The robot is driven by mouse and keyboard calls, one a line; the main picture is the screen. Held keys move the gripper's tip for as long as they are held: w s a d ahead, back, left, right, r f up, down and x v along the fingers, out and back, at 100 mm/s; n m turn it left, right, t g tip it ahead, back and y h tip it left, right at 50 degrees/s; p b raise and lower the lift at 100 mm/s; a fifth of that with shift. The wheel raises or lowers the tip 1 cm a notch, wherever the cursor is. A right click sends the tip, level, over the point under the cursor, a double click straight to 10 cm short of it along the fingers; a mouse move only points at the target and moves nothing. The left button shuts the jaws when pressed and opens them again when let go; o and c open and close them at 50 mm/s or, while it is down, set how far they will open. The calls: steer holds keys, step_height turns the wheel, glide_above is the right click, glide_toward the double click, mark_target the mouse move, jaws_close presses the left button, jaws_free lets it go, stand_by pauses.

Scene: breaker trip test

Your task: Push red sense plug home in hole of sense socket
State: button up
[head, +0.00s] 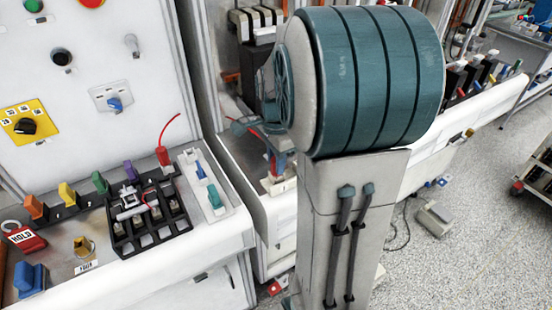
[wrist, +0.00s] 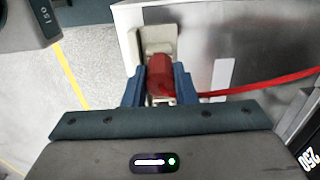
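The red sense plug (wrist: 160,76) is between the blue fingers of my gripper (wrist: 160,70) in the wrist view, with a finger against each side. A red lead runs from the plug to the right. The cream sense socket (wrist: 157,38) shows behind and around the plug; the plug hides the hole, so how deep it sits cannot be told. In the head view the plug (head: 274,166) is a small red shape at the white socket (head: 279,185), just left of my arm, which covers part of the area.
Left in the head view, a bench carries a black terminal block (head: 148,216), another red plug (head: 163,156) with a lead, a blue-handled part (head: 30,278) and a red HOLD tag (head: 24,238).

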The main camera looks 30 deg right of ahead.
steer(key=o, duration=0.5)
steer(key=shift+r, duration=0.1)
step_height(320, 180, up, 14)
steer(key=shift+f, duration=0.2)
steer(key=shift+a, duration=0.1)
stand_by(0.3)
steer(key=s+a+f+n+t, duration=0.1)
steer(key=s+a+f+n, duration=0.2)
steer(key=s+n, duration=0.1)
steer(key=s+a+f+n+t, duration=0.1)
steer(key=s+a+f+n, duration=0.2)
steer(key=n, duration=0.4)
steer(key=s+a+f+n, duration=0.3)
steer(key=s+a+n, duration=0.2)
steer(key=shift+a+f+n+t, duration=0.2)
steer(key=shift+n+t, duration=0.1)
steer(key=shift+t, duration=0.1)
steer(key=shift+s+a+f+n, duration=0.2)
steer(key=shift+s+f+n, duration=0.15)
steer(key=shift+n, duration=0.15)
steer(key=shift+c, duration=0.4)
